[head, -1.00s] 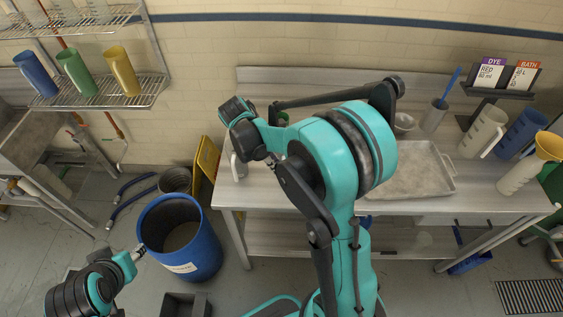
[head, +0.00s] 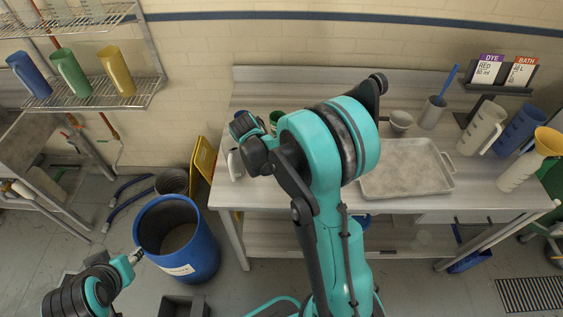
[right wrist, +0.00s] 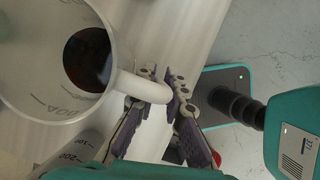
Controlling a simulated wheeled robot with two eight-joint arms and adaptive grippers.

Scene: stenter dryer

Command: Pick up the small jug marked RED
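In the right wrist view a translucent pale jug (right wrist: 28,88) with grey volume marks holds dark red liquid. No word RED is readable on it. Its white handle (right wrist: 130,85) lies between the closely set fingertips of my right gripper (right wrist: 163,88), which looks shut on it. In the head view the right arm hides this gripper. A whitish vessel (head: 236,166) shows partly at the table's left end. My left gripper (head: 137,255) is low at the left, near the blue barrel; its finger state is too small to tell.
The steel table (head: 300,200) carries a tray (head: 408,170), a small bowl (head: 401,121), and jugs at the right. A partly hidden green vessel (head: 276,117) stands behind my arm. A blue barrel (head: 190,262) stands left of the table. A rack (head: 100,97) holds coloured jugs.

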